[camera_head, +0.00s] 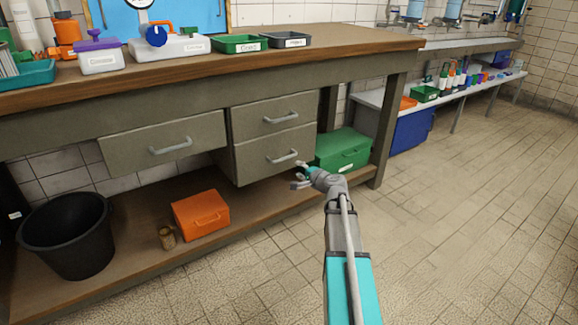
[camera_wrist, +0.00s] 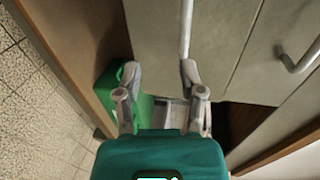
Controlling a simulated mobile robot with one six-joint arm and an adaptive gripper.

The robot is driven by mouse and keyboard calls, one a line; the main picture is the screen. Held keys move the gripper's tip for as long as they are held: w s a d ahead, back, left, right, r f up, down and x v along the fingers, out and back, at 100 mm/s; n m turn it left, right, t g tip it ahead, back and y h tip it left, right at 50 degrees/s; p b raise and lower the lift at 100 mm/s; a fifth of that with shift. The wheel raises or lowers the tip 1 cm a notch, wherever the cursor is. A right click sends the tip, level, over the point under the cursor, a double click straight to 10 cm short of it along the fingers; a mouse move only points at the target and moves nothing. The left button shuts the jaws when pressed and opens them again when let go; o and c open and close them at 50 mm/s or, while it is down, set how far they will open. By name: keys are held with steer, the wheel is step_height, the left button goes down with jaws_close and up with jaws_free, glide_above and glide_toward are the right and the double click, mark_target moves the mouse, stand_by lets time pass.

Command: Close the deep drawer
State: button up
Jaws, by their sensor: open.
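The bench has two stacked grey drawers on its right side, the lower drawer (camera_head: 254,160) with a slightly taller front than the upper drawer (camera_head: 255,122). I cannot tell for sure how far either stands out. My gripper (camera_head: 304,174) is open and empty beside the right end of the lower drawer's handle (camera_head: 283,159). In the wrist view, the open fingers (camera_wrist: 162,82) point at the lower drawer's front (camera_wrist: 152,35). The handle (camera_wrist: 186,28) reaches toward the right fingertip; whether they touch is unclear.
A wide drawer (camera_head: 135,148) is at left. A green case (camera_head: 343,145) stands right of the stacked drawers, close to my gripper. An orange case (camera_head: 201,215), a small brown jar (camera_head: 166,237) and a black bucket (camera_head: 68,238) are on the lower shelf. Floor at right is clear.

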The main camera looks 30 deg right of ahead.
steer(key=p+v, duration=0.1)
steer(key=v, duration=0.8)
steer(key=shift+r+p, duration=0.25)
steer(key=shift+p, duration=0.05)
steer(key=shift+w+a+r, duration=0.1)
steer(key=shift+a, duration=0.05)
jaws_close()
steer(key=w+a+r+m+t+p, duration=0.1)
steer(key=a+r+m, duration=0.4)
steer(key=m, duration=1.3)
steer(key=shift+w+a+t+p, duration=0.3)
steer(key=shift+w+a+t, duration=0.4)
steer(key=shift+w+a, duration=0.5)
